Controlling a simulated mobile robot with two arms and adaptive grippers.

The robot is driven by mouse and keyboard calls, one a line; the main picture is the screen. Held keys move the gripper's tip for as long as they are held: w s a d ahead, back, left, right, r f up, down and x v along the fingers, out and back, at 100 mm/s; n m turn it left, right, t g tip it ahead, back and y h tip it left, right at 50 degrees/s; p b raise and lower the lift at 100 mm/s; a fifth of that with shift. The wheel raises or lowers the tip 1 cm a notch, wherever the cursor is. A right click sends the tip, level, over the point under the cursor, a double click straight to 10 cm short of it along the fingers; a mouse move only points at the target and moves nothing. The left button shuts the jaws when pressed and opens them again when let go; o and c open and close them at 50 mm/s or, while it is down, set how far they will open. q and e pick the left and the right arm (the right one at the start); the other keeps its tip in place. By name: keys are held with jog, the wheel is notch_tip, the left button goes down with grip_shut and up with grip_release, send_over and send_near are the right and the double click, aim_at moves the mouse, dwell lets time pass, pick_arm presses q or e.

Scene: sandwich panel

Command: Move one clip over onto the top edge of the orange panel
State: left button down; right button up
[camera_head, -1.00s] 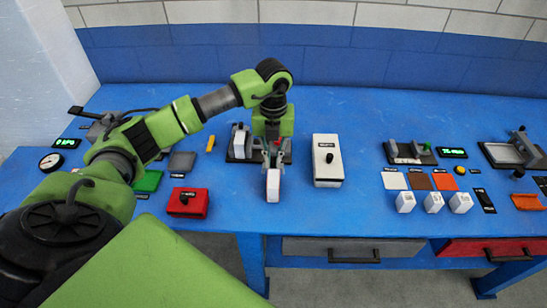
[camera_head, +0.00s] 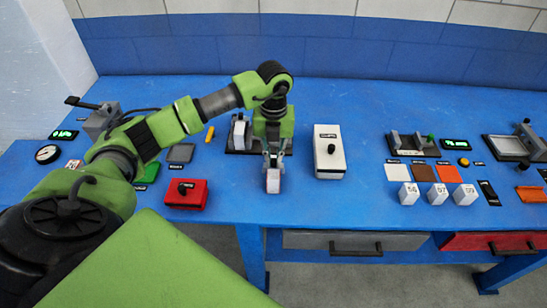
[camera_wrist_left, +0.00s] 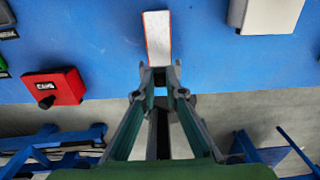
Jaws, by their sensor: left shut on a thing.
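My left gripper (camera_head: 272,165) points down at the front middle of the table, shut on a white piece (camera_head: 273,181). In the left wrist view the fingertips (camera_wrist_left: 161,70) are at the near end of this piece (camera_wrist_left: 157,38), which has a white face and thin orange side edges. A white box (camera_head: 329,153) with a black knob and a small label stands just right of the gripper; no loose clip can be made out. A flat orange square (camera_head: 447,174) lies at the right, beside a brown and a white one. My right gripper is not in view.
A dark holder with a white part (camera_head: 239,133) stands behind the gripper. A red box (camera_head: 186,194) is to the left. Numbered white blocks (camera_head: 437,194) stand at the right front. Drawers (camera_head: 340,242) sit under the edge. Bare table lies between the white box and the squares.

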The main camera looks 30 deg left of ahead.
aim_at(273, 160)
pick_arm(q)
jog(key=shift+f, duration=0.15)
dwell(0.3)
jog(key=shift+f+b, duration=0.55)
jog(key=shift+f, duration=0.2)
jog(key=shift+f+b, duration=0.3)
jog(key=shift+b, duration=0.05)
jog(key=shift+f+b, duration=0.3)
jog(key=shift+f, duration=0.05)
dwell(0.8)
dwell(0.4)
jog(key=c, duration=1.7)
grip_release()
jog(key=shift+r, duration=0.15)
